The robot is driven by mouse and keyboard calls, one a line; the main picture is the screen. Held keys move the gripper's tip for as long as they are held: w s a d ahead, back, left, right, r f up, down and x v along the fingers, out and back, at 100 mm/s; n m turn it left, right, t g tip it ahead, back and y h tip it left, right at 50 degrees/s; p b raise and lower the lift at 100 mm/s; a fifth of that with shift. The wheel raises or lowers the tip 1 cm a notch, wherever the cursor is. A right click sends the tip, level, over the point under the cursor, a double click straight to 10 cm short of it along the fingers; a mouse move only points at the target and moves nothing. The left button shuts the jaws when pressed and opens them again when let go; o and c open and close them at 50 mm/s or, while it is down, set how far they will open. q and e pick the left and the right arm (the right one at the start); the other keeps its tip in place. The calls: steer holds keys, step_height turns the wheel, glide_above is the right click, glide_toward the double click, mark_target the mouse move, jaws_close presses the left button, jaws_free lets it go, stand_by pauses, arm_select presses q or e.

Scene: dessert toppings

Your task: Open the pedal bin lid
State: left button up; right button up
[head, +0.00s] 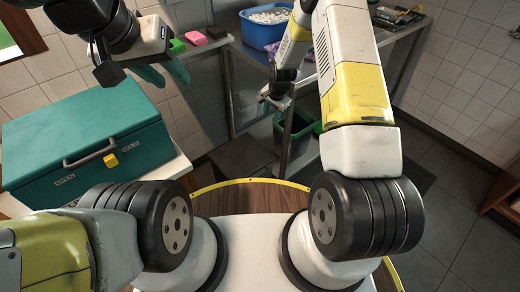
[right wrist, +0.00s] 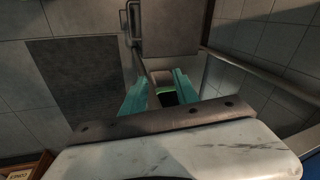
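A small bin with green edges (head: 294,125) stands low beneath the metal table, partly hidden by the table's frame and my right arm. My left gripper (head: 163,73) is open and empty at the upper left, above and behind the teal box.
A teal box with a handle (head: 88,145) stands at left. The metal table (head: 388,57) carries a blue tub (head: 262,32); its legs and rails surround the bin. A dark brown box (head: 243,158) stands left of the bin. Tiled floor (head: 455,225) is open at right.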

step_height(320, 180, down, 13)
steer(key=s+a+m, duration=0.1)
steer(key=s+a, duration=0.1)
steer(key=m+g, duration=0.1)
glide_toward(262, 176)
steer(key=x, duration=0.6)
steer(key=shift+w+a+f, duration=0.1)
steer(key=shift+w+f, duration=0.05)
steer(key=shift+f, duration=0.2)
steer(key=shift+w+a+f, duration=0.1)
steer(key=shift+w+f, duration=0.05)
steer(key=shift+f, duration=0.55)
jaws_close()
